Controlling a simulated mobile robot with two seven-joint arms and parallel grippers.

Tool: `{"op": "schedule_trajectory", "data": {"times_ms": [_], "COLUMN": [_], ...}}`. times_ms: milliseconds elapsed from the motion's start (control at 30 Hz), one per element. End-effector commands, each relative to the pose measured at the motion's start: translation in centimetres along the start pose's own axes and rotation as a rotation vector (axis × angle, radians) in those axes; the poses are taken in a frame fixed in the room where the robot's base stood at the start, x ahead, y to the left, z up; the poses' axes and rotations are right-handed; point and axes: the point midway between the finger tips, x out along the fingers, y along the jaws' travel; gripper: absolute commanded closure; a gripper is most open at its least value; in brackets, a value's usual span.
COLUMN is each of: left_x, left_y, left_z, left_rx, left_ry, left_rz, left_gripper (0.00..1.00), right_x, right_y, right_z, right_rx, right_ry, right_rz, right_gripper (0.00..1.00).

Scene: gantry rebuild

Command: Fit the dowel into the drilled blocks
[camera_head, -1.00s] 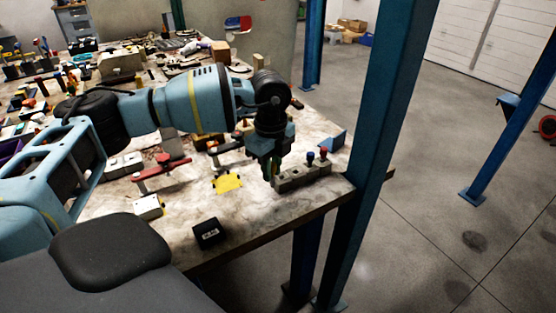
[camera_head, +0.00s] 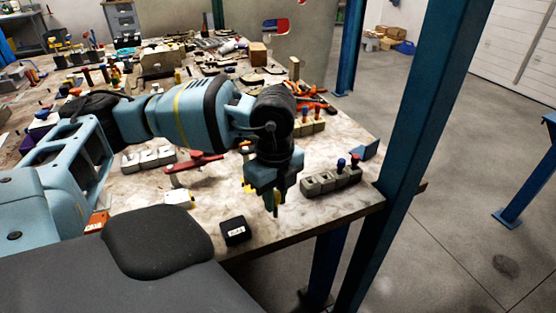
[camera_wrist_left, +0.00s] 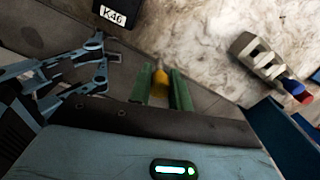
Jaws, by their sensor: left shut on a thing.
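The row of grey drilled blocks (camera_head: 320,184) stands near the table's right corner, with a blue-topped and a red-topped peg at its right end. In the left wrist view the blocks (camera_wrist_left: 257,53) are at upper right, and dark openings show in them. My left gripper (camera_head: 272,203) is left of the blocks and apart from them, pointing down over the table's front part. In the left wrist view its green fingers (camera_wrist_left: 161,90) are shut on a yellow dowel (camera_wrist_left: 160,77). Much of the dowel is hidden between the fingers.
A black box (camera_head: 235,230) lies near the table's front edge. A red-handled clamp (camera_head: 194,163) lies behind left of the gripper. A blue steel post (camera_head: 425,130) stands close by the table's right corner. Tools and parts crowd the back of the table.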

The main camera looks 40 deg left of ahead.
Motion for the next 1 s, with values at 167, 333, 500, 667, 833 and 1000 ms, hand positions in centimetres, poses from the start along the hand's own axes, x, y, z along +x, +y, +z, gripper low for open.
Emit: {"op": "schedule_trajectory", "data": {"times_ms": [167,333,500,667,833,1000], "left_x": [0.0,0.1,0.2,0.3,0.3,0.4], "left_y": [-0.3,-0.8,-1.3,-1.7,-2.2,-2.6], "left_z": [-0.3,-1.0,-1.7,-2.3,-3.1,-3.8], "left_rx": [0.156,0.466,0.805,1.123,1.46,1.797], "left_ry": [0.0,-0.001,-0.002,-0.003,-0.004,-0.005], "left_rz": [0.0,0.0,0.0,0.001,0.002,0.002], "left_gripper": [1.0,1.0,1.0,1.0,1.0,1.0], "right_x": [0.2,0.2,0.2,0.2,0.0,-0.1], "right_y": [0.1,0.1,0.1,0.1,0.0,0.0], "right_z": [-0.4,-0.5,-0.5,-0.4,-0.1,0.0], "right_rx": [-0.002,-0.002,-0.002,-0.002,-0.001,0.0], "right_ry": [0.007,0.01,0.01,0.008,0.003,-0.001], "right_rz": [0.001,0.001,0.001,0.001,0.0,0.0], "right_gripper": [0.64,0.64,0.64,0.64,0.64,0.64]}}
